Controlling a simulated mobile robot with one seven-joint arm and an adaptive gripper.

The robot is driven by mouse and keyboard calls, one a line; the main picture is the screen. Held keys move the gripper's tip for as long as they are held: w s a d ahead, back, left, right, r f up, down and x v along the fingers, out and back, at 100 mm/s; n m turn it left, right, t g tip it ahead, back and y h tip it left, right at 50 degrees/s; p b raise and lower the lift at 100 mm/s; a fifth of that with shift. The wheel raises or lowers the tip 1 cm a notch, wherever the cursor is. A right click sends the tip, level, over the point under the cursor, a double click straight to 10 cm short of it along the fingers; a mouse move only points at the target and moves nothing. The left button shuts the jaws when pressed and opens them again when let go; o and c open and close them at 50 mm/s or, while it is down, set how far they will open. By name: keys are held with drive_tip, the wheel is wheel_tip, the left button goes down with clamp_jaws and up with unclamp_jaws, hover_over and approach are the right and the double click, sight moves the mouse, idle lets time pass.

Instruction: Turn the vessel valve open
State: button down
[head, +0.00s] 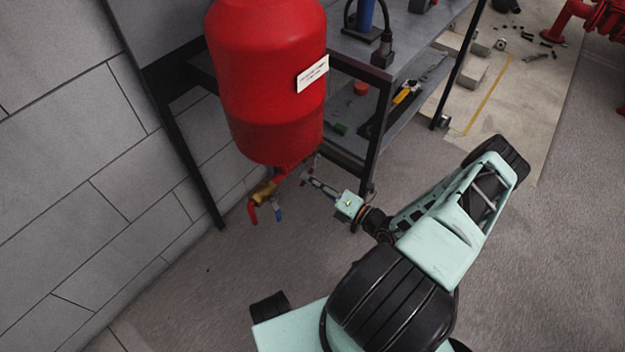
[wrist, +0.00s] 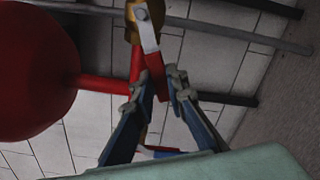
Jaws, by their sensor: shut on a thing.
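The red vessel (head: 265,80) hangs on the frame at the upper middle of the head view. It also shows at the left of the wrist view (wrist: 35,70). In the wrist view a brass valve (wrist: 134,28) carries a lever with a metal plate and a red handle (wrist: 154,72). My gripper (wrist: 162,86) has its two fingers around the end of this red handle, shut on it. In the head view my gripper (head: 309,180) is just below the vessel, where the grip is too small to make out.
A brass fitting (head: 263,190) with a red lever (head: 252,212) and a blue lever (head: 278,213) sits left of my gripper. A dark frame with shelves (head: 375,75) stands behind. The grey wall (head: 70,180) is at left. Floor below is clear.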

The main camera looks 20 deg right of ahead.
drive_tip(key=shift+s+a+r+m+p, duration=0.1)
drive_tip(key=shift+a+r+m+p, duration=0.15)
drive_tip(key=shift+r+m, duration=0.75)
drive_tip(key=shift+s+a+r+m+p, duration=0.1)
drive_tip(key=shift+r+m+p, duration=0.35)
drive_tip(key=shift+m, duration=0.95)
drive_tip(key=shift+r, duration=0.15)
drive_tip(key=c, duration=1.9)
unclamp_jaws()
drive_tip(key=v, duration=1.2)
